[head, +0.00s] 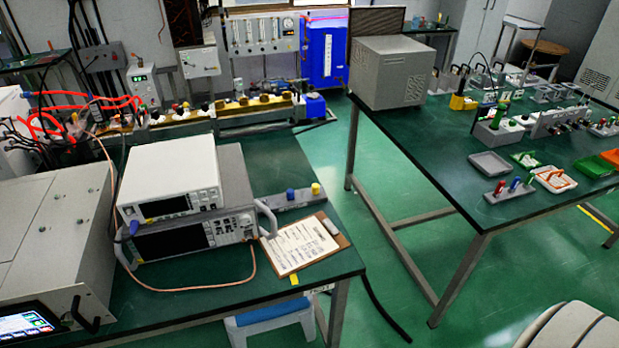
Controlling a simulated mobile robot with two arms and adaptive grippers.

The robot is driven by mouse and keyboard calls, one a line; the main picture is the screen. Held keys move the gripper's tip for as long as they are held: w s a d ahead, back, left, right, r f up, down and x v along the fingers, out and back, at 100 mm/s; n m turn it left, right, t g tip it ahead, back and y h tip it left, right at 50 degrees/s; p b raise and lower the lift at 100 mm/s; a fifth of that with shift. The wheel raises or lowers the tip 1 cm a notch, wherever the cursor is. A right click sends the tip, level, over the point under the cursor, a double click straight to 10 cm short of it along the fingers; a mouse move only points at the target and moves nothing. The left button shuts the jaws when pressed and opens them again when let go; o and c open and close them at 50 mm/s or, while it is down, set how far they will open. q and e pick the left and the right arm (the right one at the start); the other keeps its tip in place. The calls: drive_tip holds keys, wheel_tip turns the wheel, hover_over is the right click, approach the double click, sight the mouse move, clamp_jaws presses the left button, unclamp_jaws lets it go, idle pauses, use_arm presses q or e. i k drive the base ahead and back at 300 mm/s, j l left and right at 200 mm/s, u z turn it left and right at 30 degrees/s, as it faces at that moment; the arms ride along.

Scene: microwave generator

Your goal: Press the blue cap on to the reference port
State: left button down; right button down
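A small blue cap (290,194) stands upright on a grey strip (283,204) on the near green-topped bench, beside a yellow cap (315,189). To its left, a white instrument (170,182) is stacked on a wider grey instrument (183,241) with a dark display and handles. A small blue piece (133,227) shows at that instrument's left front; I cannot tell what it is. The reference port cannot be made out at this size. Neither of my grippers is in view.
A clipboard (300,245) lies in front of the strip. A copper-coloured cable (215,288) loops along the bench front. A large grey cabinet (55,240) stands at left. Open green floor (385,290) separates this bench from the right table (440,160), which holds trays and connectors.

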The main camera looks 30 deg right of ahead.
sight(290, 195)
drive_tip(key=z, duration=0.75)
drive_tip(key=i+j+u, duration=0.25)
drive_tip(key=u, duration=0.2)
drive_tip(key=i+j+u, duration=0.25)
drive_tip(key=u, duration=0.2)
